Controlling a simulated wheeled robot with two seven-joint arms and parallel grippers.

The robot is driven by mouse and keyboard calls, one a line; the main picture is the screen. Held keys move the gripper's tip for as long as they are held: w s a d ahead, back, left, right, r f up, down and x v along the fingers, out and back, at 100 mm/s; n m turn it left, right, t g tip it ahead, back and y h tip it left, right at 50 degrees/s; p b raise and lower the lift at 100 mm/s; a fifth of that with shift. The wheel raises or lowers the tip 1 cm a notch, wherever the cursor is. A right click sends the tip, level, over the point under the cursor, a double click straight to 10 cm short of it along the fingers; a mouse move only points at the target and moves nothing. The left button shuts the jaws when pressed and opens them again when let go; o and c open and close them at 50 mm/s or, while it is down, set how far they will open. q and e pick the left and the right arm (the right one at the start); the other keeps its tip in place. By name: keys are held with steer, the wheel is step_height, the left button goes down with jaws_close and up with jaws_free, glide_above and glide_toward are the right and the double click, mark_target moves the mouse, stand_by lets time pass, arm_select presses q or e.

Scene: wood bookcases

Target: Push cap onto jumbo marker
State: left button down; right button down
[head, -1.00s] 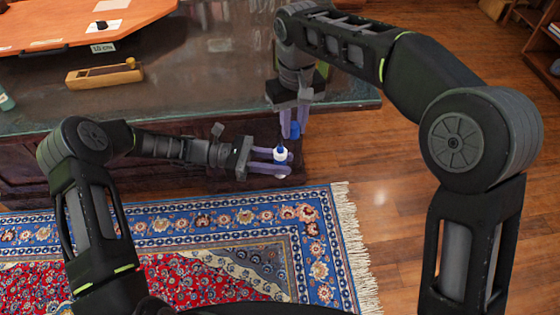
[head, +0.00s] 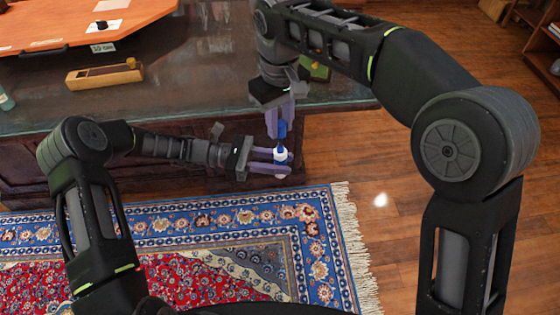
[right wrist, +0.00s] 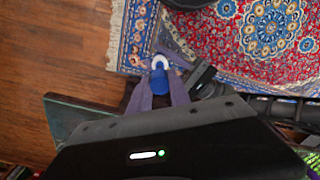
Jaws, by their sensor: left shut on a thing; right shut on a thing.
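My left gripper (head: 286,162) is shut on the marker (head: 281,156), a white body with a blue upper end, held roughly upright in front of the bench. My right gripper (head: 281,128) points down from above, shut on the blue cap (head: 282,129). The cap is directly above the marker in the head view, and their blue parts nearly run together. I cannot tell whether they touch or how far the cap is on. In the right wrist view the blue cap (right wrist: 159,82) sits between my fingers, with the white marker (right wrist: 160,62) partly showing beyond it.
The dark bench (head: 190,85) lies just behind both grippers. On it are a wooden block-like tool (head: 104,76), an orange board (head: 70,22) and a green object (head: 316,70). A patterned rug (head: 250,220) covers the floor in front, with bare wood floor at right.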

mark_target(280, 137)
steer(key=shift+f, duration=1.3)
steer(key=shift+f, duration=0.85)
steer(key=shift+f, duration=0.7)
stand_by(0.4)
steer(key=c, duration=1.1)
jaws_free()
steer(key=shift+r, duration=0.1)
step_height(280, 137, up, 7)
steer(key=shift+r, duration=0.2)
